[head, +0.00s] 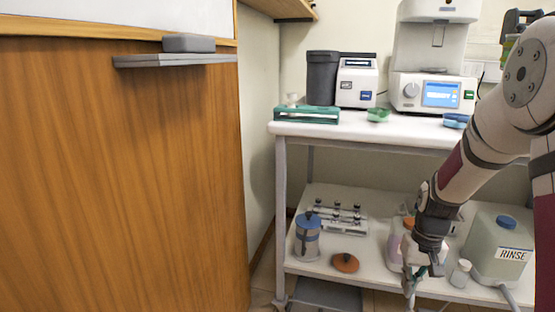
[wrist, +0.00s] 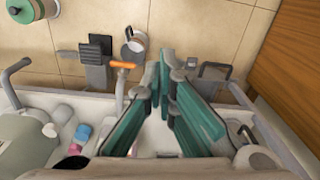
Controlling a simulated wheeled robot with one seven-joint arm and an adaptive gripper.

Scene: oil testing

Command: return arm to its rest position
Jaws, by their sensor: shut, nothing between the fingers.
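My arm (head: 467,160) comes in from the right in the head view and reaches down to the front of the lower shelf. My gripper (head: 411,280) points downward near the shelf's front edge, in front of a pale bottle and left of the RINSE container. In the wrist view its teal fingers (wrist: 166,72) come together at the tips with nothing between them. The gripper is shut and empty. The arm hides part of the shelf behind it.
The white cart (head: 290,130) holds instruments on top. On its lower shelf stand a grey blue-lidded can (head: 307,236), a vial rack (head: 341,217), an orange-brown lid (head: 345,263) and the RINSE container (head: 499,247). A wooden panel (head: 120,170) fills the left.

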